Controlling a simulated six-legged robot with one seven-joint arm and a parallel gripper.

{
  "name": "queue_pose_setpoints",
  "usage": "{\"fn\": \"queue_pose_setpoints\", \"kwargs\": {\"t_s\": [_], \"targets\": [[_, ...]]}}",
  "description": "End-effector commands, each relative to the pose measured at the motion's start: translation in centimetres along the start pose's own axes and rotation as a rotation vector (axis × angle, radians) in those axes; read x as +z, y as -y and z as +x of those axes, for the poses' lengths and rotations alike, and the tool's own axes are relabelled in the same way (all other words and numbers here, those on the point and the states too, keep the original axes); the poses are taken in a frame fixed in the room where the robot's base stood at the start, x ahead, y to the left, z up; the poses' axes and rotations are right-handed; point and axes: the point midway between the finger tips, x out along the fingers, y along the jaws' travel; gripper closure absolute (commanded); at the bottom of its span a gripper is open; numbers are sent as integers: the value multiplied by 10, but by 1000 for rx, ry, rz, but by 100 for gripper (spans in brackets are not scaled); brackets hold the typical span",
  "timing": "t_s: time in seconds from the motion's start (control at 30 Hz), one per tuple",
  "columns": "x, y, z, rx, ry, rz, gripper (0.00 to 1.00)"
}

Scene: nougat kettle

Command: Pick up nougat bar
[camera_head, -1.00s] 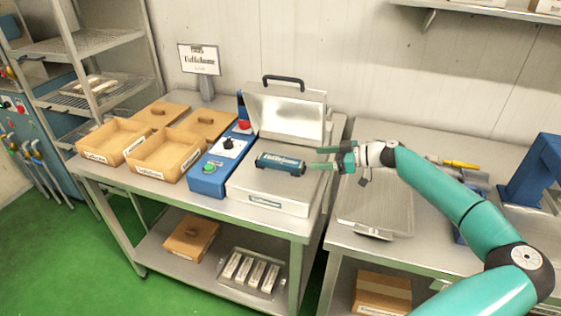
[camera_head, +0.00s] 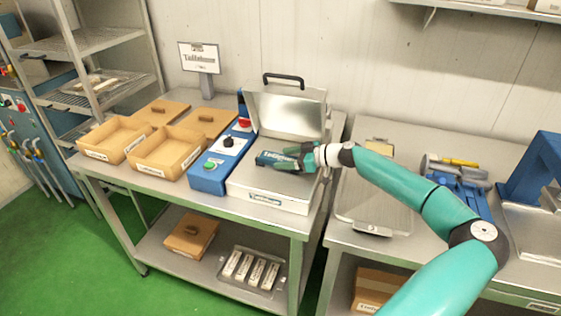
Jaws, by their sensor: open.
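The nougat bar (camera_head: 265,158) is a dark teal wrapped bar with pale lettering. It lies on the flat top of a low steel box (camera_head: 245,181) with its lid raised behind it. My gripper (camera_head: 287,160) is open at the bar's right end, its fingers around or just over that end. The fingers hide the right part of the bar. I cannot tell whether they touch it.
A blue control box (camera_head: 221,163) with knobs stands left of the steel box. Two open wooden boxes (camera_head: 165,155) (camera_head: 113,139) stand farther left. The raised lid (camera_head: 287,110) stands behind the bar. A steel tray (camera_head: 372,205) lies on the right table.

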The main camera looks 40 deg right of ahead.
Motion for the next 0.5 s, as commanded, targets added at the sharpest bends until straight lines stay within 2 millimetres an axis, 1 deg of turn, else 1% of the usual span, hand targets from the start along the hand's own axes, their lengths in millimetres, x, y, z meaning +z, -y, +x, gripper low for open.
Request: {"fn": "queue_pose_setpoints", "kwargs": {"t_s": [0.07, 0.1, 0.17, 0.2, 0.33, 0.4, 0.5], "targets": [[0, 0, 0, 0, 0, 0, 35], [0, 0, 0, 0, 0, 0, 38], [0, 0, 0, 0, 0, 0, 50], [0, 0, 0, 0, 0, -1, 58], [0, 0, 0, 0, 0, -1, 84], [0, 0, -1, 0, 0, -1, 91], [0, 0, -1, 0, 0, -1, 91]]}}
